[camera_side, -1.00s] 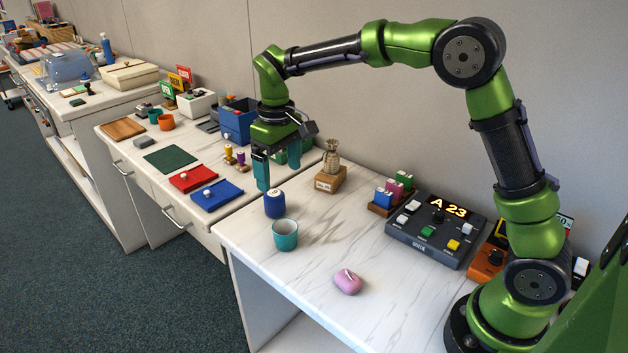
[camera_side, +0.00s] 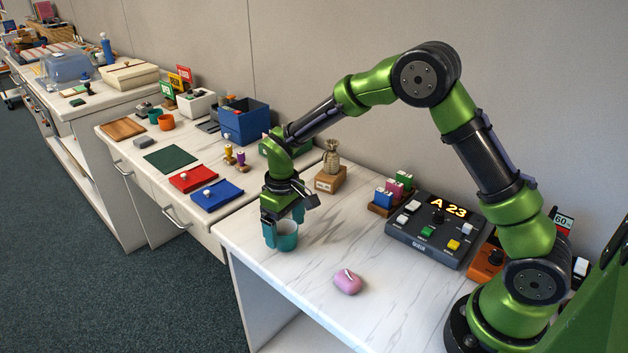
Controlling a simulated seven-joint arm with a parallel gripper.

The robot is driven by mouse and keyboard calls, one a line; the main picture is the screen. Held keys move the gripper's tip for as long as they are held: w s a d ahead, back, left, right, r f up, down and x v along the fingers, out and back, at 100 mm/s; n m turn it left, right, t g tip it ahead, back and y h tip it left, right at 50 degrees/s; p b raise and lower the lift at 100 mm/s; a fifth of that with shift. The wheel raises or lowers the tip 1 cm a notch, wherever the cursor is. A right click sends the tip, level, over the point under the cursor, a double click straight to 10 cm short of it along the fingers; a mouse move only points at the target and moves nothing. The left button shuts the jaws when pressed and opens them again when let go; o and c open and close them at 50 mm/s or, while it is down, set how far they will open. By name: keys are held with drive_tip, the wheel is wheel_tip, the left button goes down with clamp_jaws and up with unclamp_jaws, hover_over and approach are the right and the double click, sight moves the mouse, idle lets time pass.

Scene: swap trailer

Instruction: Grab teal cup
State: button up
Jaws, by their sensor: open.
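The teal cup (camera_side: 288,242) stands upright near the front left edge of the near table. My gripper (camera_side: 284,230) points down at the cup, its jaws open. One finger overlaps the cup's left side in the picture, and the other shows behind its right rim. I cannot tell whether either finger touches the cup, or whether one is inside it. The blue jar beside the cup is mostly or wholly hidden behind my gripper.
A pink lidded object (camera_side: 347,282) lies right of the cup. A grey control panel (camera_side: 436,232) and a sack on a wooden block (camera_side: 331,178) stand farther back. Another small teal cup (camera_side: 154,116) stands on the farther table.

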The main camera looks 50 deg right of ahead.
wheel_tip(320, 180, down, 2)
drive_tip(key=shift+c, duration=0.2)
drive_tip(key=c, duration=1.1)
drive_tip(key=shift+r, duration=0.1)
